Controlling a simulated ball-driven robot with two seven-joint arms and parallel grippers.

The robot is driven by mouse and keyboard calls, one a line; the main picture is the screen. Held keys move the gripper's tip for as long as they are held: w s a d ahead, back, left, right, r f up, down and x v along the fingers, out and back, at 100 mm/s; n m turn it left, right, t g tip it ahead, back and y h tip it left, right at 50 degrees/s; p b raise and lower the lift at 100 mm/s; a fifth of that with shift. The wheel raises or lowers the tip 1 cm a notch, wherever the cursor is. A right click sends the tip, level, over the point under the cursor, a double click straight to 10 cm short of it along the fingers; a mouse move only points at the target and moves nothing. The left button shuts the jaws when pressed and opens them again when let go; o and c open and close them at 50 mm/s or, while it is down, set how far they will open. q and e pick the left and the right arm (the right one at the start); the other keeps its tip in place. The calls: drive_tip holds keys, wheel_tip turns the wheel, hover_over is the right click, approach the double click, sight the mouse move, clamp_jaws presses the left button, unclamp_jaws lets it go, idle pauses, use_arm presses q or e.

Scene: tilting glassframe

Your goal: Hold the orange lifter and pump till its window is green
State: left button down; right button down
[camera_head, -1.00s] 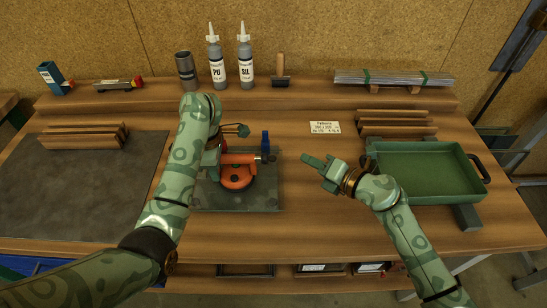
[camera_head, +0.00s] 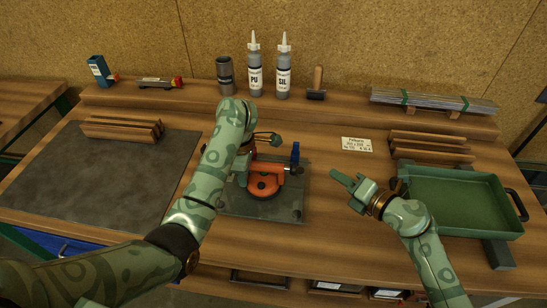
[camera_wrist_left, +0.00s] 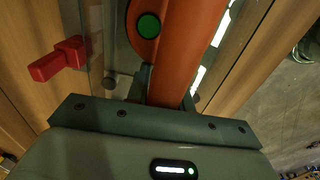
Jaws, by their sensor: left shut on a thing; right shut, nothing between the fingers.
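The orange lifter (camera_head: 264,184) sits on a grey glass pane (camera_head: 235,203) at the middle of the bench. My left gripper (camera_head: 244,166) is at the lifter, partly hidden behind my own arm. In the left wrist view, my left gripper (camera_wrist_left: 168,88) is shut on the lifter's long orange bar (camera_wrist_left: 188,45). A round window (camera_wrist_left: 148,26) on the lifter shows green there, in a dark surround. The pump itself cannot be made out clearly. My right gripper (camera_head: 342,179) is shut and empty, to the right of the pane and apart from it.
A blue upright piece (camera_head: 295,156) stands at the pane's right edge. A green tray (camera_head: 460,205) is at the right, wooden strips (camera_head: 428,146) behind it. Bottles (camera_head: 255,70) stand on the back shelf.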

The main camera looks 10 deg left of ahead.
use_arm(q)
drive_tip(key=c, duration=1.1)
unclamp_jaws()
drive_tip(key=shift+c, duration=0.2)
